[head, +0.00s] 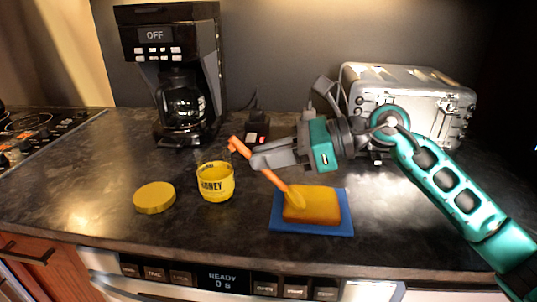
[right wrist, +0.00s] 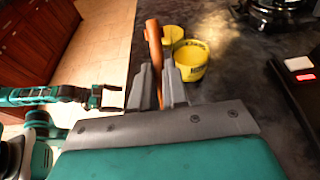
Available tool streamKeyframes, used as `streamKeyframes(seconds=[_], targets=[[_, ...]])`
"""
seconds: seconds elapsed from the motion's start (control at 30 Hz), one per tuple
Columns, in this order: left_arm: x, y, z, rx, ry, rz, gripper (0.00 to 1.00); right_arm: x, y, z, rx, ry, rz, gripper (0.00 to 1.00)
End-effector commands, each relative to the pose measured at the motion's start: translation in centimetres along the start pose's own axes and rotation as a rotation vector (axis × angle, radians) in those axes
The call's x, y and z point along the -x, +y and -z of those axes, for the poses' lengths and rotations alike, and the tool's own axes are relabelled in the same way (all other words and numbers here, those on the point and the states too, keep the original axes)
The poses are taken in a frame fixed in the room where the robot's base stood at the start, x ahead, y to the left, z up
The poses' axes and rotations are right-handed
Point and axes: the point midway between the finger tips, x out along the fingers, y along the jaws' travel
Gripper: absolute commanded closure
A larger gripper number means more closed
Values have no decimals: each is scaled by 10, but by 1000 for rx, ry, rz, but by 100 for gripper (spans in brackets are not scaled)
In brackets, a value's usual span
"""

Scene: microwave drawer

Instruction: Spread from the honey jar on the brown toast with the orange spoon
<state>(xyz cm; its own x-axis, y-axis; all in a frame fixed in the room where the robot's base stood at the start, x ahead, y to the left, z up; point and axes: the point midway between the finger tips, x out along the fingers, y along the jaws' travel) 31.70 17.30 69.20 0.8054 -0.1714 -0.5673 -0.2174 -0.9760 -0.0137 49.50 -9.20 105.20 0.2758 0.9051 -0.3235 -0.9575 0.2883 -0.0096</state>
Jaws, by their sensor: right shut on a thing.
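My right gripper (head: 260,160) is shut on the orange spoon (head: 274,179), gripping its handle. The spoon slants down to the right, and its yellowish bowl end appears to touch the top of the brown toast (head: 318,206). The toast lies on a blue square (head: 283,225) and has a golden-yellow upper face. The honey jar (head: 216,187) stands upright and open, left of the toast. In the right wrist view the spoon handle (right wrist: 153,45) sits between the fingers, beside the jar (right wrist: 190,70).
A yellow lid (head: 154,198) lies on the counter (head: 100,175) left of the jar. A coffee maker (head: 170,20) stands behind, and a silver toaster (head: 435,95) stands at the back right. A cooktop (head: 35,125) is at the far left. The front edge of the counter is close.

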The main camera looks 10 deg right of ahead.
Motion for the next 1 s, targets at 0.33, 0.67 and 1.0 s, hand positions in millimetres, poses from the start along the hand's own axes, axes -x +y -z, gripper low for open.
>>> streamKeyframes(seconds=[0.33, 0.67, 1.0], targets=[[-2, 0, -4, 0, 0, 0, 0, 0, 0, 1, 2, 0, 1, 100], [-4, 0, -6, 0, 0, 0, 0, -1, 0, 3, 0, 0, 0, 100], [-5, 0, -7, 0, 0, 0, 0, 0, 0, 3, -1, 0, 0, 100]])
